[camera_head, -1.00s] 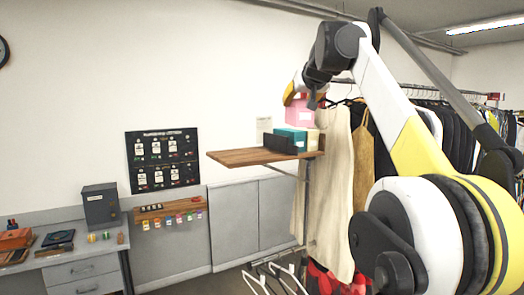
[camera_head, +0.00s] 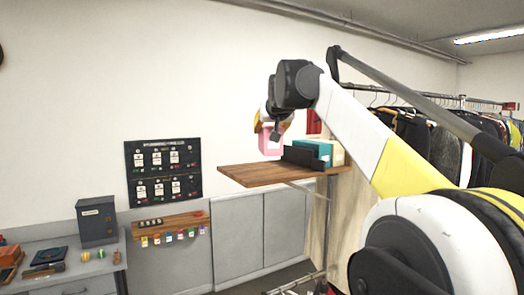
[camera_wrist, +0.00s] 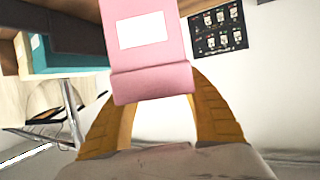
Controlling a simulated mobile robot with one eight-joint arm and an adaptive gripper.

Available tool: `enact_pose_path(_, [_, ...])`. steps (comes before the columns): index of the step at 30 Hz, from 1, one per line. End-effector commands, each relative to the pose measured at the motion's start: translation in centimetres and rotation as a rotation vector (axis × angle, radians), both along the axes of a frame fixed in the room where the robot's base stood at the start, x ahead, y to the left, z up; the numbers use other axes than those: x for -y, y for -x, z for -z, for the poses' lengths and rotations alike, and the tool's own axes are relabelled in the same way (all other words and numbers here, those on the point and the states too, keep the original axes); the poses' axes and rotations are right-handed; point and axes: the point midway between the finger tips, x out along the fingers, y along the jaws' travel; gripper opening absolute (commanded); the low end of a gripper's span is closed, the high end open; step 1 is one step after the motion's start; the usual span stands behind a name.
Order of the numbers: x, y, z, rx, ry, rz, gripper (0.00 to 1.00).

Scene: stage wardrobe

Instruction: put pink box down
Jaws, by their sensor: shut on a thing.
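The pink box (camera_head: 271,142) is in my gripper (camera_head: 272,126), just above or at the wooden shelf (camera_head: 250,176), left of the black divider. I cannot tell whether it touches the shelf. In the wrist view the pink box (camera_wrist: 150,60), with a white label, fills the upper middle, and the yellow fingers of my gripper (camera_wrist: 160,100) close on it from both sides. The inner faces of the fingers are partly hidden behind the box.
A black divider (camera_head: 302,158) with a teal box (camera_head: 322,150) and a cream box behind it stands on the shelf's right part. The shelf's left part is bare. A clothes rack (camera_head: 440,105) stands at the right. A desk with a grey box (camera_head: 96,222) is at lower left.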

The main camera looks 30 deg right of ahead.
Motion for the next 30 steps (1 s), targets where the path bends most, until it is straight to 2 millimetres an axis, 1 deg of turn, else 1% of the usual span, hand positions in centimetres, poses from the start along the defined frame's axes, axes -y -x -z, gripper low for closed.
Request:
enact_pose_path(1, [-1.1, -0.3, 0.6, 0.0, 0.002, -0.004, 0.17])
enact_pose_path(5, [-2.4, -0.8, 1.5, 0.001, 0.001, -0.001, 0.17])
enact_pose_path(8, [-2.7, -0.9, 2.0, 0.001, -0.001, 0.0, 0.17])
enact_pose_path(12, [-2.7, -0.9, 4.1, 0.001, 0.0, 0.001, 0.17])
enact_pose_path(16, [-2.7, -0.9, 5.6, 0.001, 0.0, 0.001, 0.17])
enact_pose_path(28, [-2.7, -0.9, 6.1, 0.001, 0.0, 0.001, 0.17])
enact_pose_path(29, [-2.7, -0.9, 6.0, 0.0, -0.001, 0.001, 0.61])
enact_pose_path(30, [-2.7, -0.9, 6.0, 0.0, -0.001, 0.001, 0.73])
